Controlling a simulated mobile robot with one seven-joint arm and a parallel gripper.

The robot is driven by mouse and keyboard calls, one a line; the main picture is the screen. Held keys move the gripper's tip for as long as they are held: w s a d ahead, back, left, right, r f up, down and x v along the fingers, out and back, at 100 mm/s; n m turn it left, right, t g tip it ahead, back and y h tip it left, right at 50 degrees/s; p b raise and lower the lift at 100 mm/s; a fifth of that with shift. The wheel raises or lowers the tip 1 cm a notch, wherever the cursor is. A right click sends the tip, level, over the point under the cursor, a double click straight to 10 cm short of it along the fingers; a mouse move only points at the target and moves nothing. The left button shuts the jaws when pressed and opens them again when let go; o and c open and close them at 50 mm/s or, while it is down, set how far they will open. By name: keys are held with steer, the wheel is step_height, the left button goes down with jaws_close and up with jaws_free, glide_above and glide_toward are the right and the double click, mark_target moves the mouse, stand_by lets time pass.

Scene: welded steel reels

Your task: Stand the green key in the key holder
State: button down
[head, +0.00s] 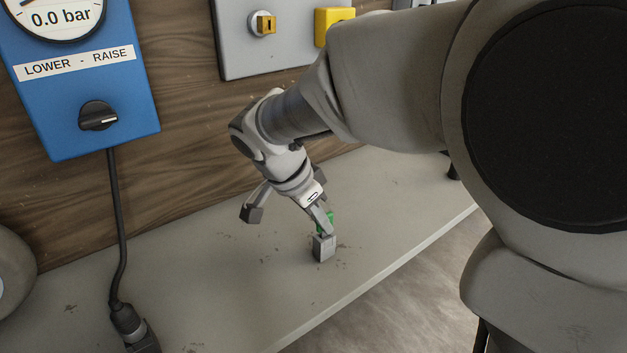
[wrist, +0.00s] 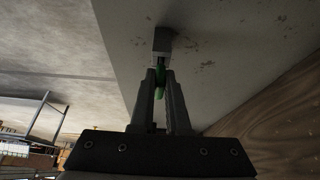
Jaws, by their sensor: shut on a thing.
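The green key (head: 330,217) shows partly behind my gripper's fingers in the head view. In the wrist view the green key (wrist: 160,78) is between the two fingertips. My gripper (head: 325,222) points down and is shut on it. The key holder, a small grey block (head: 324,248), stands on the bench directly below the fingertips. In the wrist view the holder (wrist: 163,40) is just beyond the fingertips, in line with the key.
The grey bench (head: 235,290) is bare around the holder, with its front edge to the right. A blue gauge box (head: 80,80) hangs at the left, its cable (head: 117,230) running down to the bench. A grey panel (head: 240,50) with a yellow lock is behind.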

steer(key=shift+f+b, duration=0.35)
steer(key=shift+f, duration=0.1)
steer(key=c, duration=0.8)
jaws_free()
steer(key=shift+r, duration=0.1)
steer(key=shift+r+p, duration=3)
steer(key=shift+r, duration=1.4)
